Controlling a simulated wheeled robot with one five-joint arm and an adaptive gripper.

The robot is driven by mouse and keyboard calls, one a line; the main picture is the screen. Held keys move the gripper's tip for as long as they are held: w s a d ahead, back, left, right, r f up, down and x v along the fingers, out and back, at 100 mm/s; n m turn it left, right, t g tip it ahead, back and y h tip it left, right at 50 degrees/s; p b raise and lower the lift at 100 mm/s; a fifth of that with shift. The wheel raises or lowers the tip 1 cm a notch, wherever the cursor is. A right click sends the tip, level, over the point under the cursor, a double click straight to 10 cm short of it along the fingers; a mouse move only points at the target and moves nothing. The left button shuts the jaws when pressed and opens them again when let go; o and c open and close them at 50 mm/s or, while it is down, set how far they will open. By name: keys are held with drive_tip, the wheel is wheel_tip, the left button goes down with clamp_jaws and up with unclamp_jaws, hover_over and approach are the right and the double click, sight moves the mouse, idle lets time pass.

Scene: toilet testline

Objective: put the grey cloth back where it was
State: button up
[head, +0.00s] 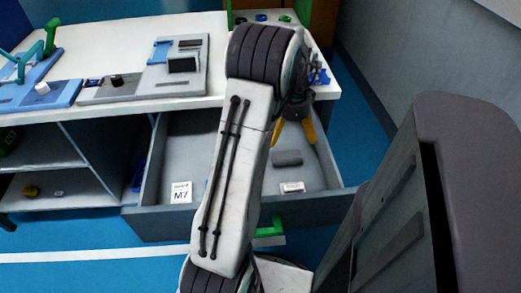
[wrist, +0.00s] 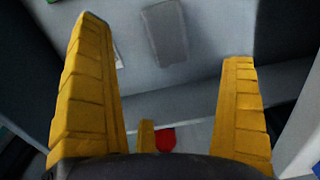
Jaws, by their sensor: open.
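A small dark grey rounded block, likely the folded grey cloth (head: 287,158), lies flat on the floor of an open grey drawer (head: 217,134), in its right part. It also shows in the wrist view (wrist: 165,32), at the top between the yellow fingers. My gripper (head: 294,128) is above the right part of the drawer, behind the grey piece in the head view. Its fingers are spread wide and nothing is between them, as the wrist view (wrist: 164,45) shows. The grey piece is apart from the fingers. My arm hides the middle of the drawer.
A white label marked M7 (head: 181,192) and another white label (head: 292,187) are in the drawer. The white worktop (head: 128,47) above carries several devices. A red patch (wrist: 166,138) shows low in the wrist view.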

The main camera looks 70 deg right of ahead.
drive_tip(key=shift+r, duration=0.15)
drive_tip(key=w+a+r+n+h, duration=0.1)
drive_tip(key=w+a+r+n, duration=0.3)
drive_tip(key=w+a+n, duration=0.6)
drive_tip(key=w+a+r+n, duration=0.4)
drive_tip(key=w+a, duration=0.4)
drive_tip(key=w, duration=0.6)
drive_tip(key=w+a+r+n+t, duration=0.1)
drive_tip(key=w+a+r+n, duration=0.1)
drive_tip(key=a+n, duration=0.85)
drive_tip(key=s+a+n, duration=0.2)
drive_tip(key=a+n, duration=0.1)
drive_tip(key=a, duration=0.5)
drive_tip(key=s+a+n+t+y, duration=0.1)
drive_tip(key=s+a+n, duration=0.2)
drive_tip(key=a, duration=0.4)
drive_tip(key=shift+a+f+n, duration=0.4)
drive_tip(key=shift+n, duration=0.25)
drive_tip(key=shift+r, duration=0.1)
